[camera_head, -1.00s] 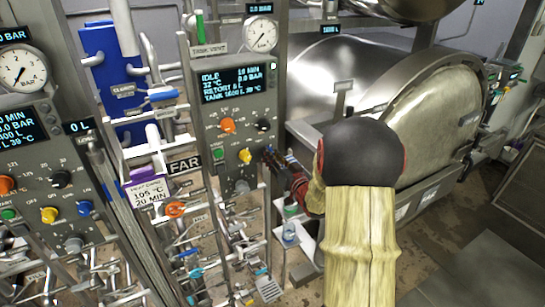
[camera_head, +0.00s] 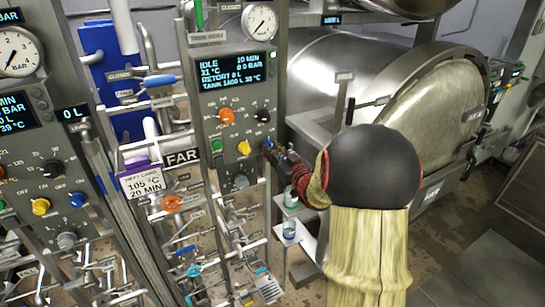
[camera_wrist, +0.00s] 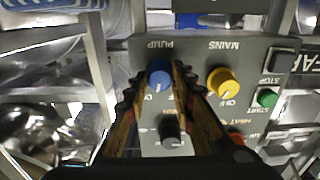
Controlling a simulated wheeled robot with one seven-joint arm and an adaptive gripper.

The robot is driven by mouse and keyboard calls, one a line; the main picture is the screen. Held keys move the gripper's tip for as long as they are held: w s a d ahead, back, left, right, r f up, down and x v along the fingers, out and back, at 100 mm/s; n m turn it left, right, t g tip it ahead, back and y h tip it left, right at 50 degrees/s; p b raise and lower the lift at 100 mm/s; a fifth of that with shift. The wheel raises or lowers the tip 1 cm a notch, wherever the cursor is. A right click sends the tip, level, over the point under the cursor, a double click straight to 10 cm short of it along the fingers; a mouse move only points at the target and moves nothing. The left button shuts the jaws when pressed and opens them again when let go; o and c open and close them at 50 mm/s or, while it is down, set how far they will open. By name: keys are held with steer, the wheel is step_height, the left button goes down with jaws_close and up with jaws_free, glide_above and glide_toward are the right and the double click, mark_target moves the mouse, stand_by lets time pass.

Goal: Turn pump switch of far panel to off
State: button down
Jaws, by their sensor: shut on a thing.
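The far panel (camera_head: 212,95), a grey upright box next to the FAR sign (camera_head: 182,157), stands left of my arm in the head view. Its blue pump switch (camera_wrist: 159,72) sits under an upside-down PUMP label in the wrist view. A pale mark on the knob points down in that picture; the lettering beside it is partly covered, so I cannot tell the setting. My gripper (camera_wrist: 160,84) has one finger on each side of the blue knob and is shut on it. In the head view my gripper (camera_head: 270,148) reaches the panel's right edge and mostly hides the knob.
A yellow mains knob (camera_wrist: 222,81), a black knob (camera_wrist: 170,131) and a green start button (camera_wrist: 267,97) are close to my fingers. Pipes and valve handles (camera_head: 205,240) crowd below the panel. The large steel vessel (camera_head: 430,110) stands right of it.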

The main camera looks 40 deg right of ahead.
steer(key=n+b, duration=0.8)
steer(key=b, duration=0.2)
steer(key=shift+f, duration=0.15)
steer(key=shift+n+b, duration=0.4)
steer(key=c, duration=1.5)
jaws_free()
steer(key=shift+s, duration=0.1)
steer(key=v, duration=1.2)
